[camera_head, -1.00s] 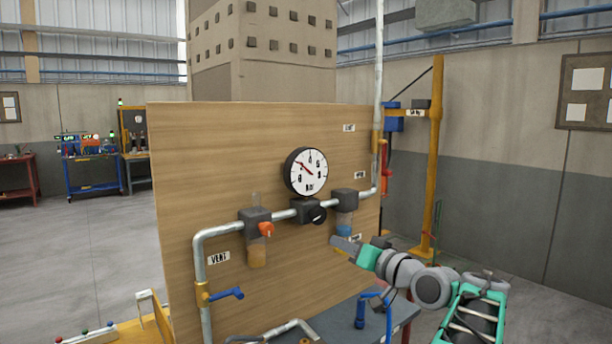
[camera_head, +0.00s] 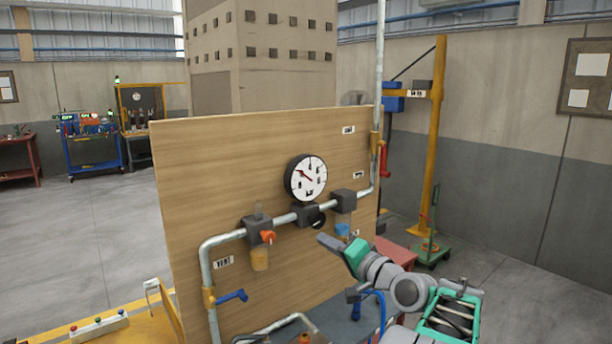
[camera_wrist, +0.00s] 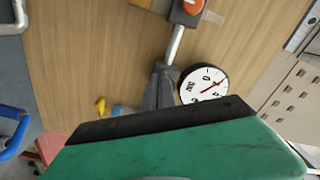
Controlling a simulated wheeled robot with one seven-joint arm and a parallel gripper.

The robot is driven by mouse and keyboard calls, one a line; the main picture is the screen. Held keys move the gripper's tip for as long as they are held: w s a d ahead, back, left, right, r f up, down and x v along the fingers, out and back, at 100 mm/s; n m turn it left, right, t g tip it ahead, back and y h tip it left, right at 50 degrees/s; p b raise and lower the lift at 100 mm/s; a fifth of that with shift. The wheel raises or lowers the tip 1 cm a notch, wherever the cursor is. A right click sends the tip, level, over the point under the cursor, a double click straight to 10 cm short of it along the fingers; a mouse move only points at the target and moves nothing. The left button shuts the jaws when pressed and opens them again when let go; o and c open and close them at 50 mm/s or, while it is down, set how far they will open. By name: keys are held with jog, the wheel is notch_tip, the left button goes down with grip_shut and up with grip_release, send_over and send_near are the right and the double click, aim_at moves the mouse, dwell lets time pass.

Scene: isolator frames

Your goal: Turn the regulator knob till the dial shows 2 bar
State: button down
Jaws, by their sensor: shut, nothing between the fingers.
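The dial (camera_head: 306,178) is a round white gauge with a black rim on the wooden panel; it also shows in the wrist view (camera_wrist: 203,83). Its red needle points up and left in the head view; the figures are too small to read surely. The black regulator knob (camera_head: 318,221) sits just below the dial, on the grey regulator body (camera_head: 303,214). My gripper (camera_head: 324,240) is shut and empty, with its tips just below the knob in the head view. In the wrist view the fingers (camera_wrist: 158,85) cover the knob's area, so contact cannot be told.
A metal pipe (camera_head: 222,240) runs along the panel (camera_head: 190,180). An orange knob (camera_head: 268,237) is on the left filter unit, and a blue lever (camera_head: 232,296) is lower left. A dark unit (camera_head: 344,200) is right of the regulator. A red lever (camera_head: 384,158) is further right.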

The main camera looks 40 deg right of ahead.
jog(key=w, duration=0.5)
jog(key=shift+d+r, duration=0.1)
jog(key=shift+r, duration=0.1)
dwell(0.6)
jog(key=shift+d+f+b, duration=0.1)
jog(key=shift+d+b, duration=0.05)
jog(key=shift+b, duration=0.55)
jog(key=s+b, duration=0.2)
jog(key=s, duration=0.4)
jog(key=shift+a+f, duration=0.3)
jog(key=shift+a, duration=0.05)
dwell(0.5)
